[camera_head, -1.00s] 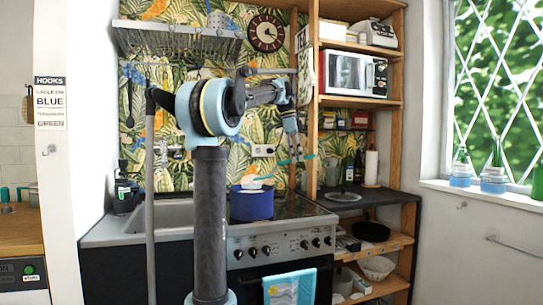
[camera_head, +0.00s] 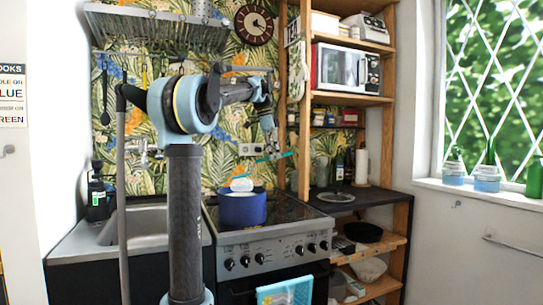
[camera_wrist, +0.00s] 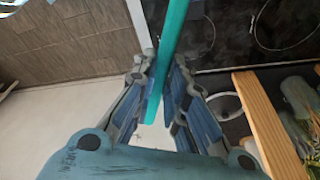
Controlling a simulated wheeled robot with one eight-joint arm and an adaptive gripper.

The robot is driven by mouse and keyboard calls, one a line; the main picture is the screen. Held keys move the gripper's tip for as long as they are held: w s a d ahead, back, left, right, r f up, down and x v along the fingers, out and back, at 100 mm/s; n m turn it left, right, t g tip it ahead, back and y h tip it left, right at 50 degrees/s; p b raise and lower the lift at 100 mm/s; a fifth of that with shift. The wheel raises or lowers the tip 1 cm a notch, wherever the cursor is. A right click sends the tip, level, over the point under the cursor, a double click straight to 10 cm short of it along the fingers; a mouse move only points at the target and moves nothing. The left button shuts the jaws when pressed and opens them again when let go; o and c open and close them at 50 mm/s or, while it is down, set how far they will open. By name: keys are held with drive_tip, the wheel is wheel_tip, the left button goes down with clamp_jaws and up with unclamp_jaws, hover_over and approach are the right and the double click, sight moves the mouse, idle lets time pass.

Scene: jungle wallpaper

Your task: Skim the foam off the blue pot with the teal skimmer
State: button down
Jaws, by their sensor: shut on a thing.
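The blue pot (camera_head: 242,210) stands on the dark stove top in the head view. A pale, whitish mass (camera_head: 241,185) shows at its mouth; I cannot tell foam from the skimmer's bowl there. My gripper (camera_head: 271,149) is above and to the right of the pot, pointing down. It is shut on the teal skimmer's handle (camera_head: 281,156), which sticks out to the right. In the wrist view the teal handle (camera_wrist: 174,40) runs between my gripper's fingers (camera_wrist: 160,78). The pot's inside is mostly hidden.
A sink (camera_head: 130,226) lies left of the stove. A wooden shelf post (camera_head: 305,100) rises close to the right of the gripper. A plate (camera_head: 336,197) and a dark bottle (camera_head: 339,168) are on the right counter. A rack (camera_head: 160,28) hangs above.

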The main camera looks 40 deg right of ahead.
wheel_tip(320, 180, down, 9)
drive_tip(key=shift+r, duration=0.2)
idle(0.6)
drive_tip(key=shift+s+d, duration=0.1)
drive_tip(key=shift+d, duration=0.05)
idle(0.3)
drive_tip(key=d, duration=0.2)
drive_tip(key=s+d, duration=0.1)
drive_tip(key=shift+d, duration=0.35)
drive_tip(key=shift+w, duration=0.2)
idle(0.3)
drive_tip(key=shift+w+a, duration=0.15)
drive_tip(key=shift+w, duration=0.55)
drive_tip(key=shift+w+a, duration=0.1)
drive_tip(key=shift+w, duration=0.6)
drive_tip(key=shift+w+a, duration=0.1)
